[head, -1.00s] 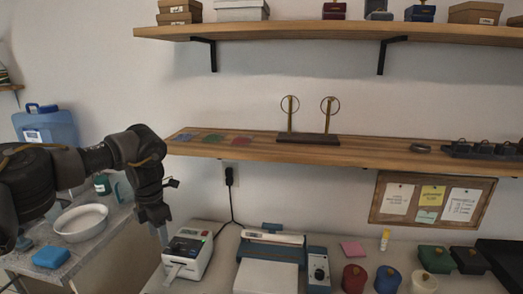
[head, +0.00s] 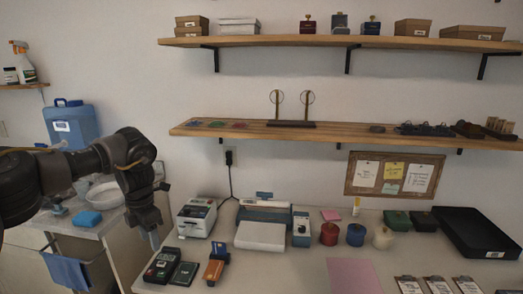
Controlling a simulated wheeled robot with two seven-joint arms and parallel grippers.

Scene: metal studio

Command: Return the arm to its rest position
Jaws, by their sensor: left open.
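My left arm comes in from the left in the head view, bent at the elbow with its forearm hanging down. My left gripper (head: 154,238) points down at the lower left, above the table's left edge and left of the label printer (head: 197,217). It is open, and I see nothing held in it. My right gripper is not in view.
The worktable (head: 290,272) holds a card reader (head: 162,265), a white and blue device (head: 262,235), several spools (head: 355,234) and a black tray (head: 478,234). A side cart with a white basin (head: 105,194) stands behind my left arm. A wooden shelf (head: 350,134) runs above the table.

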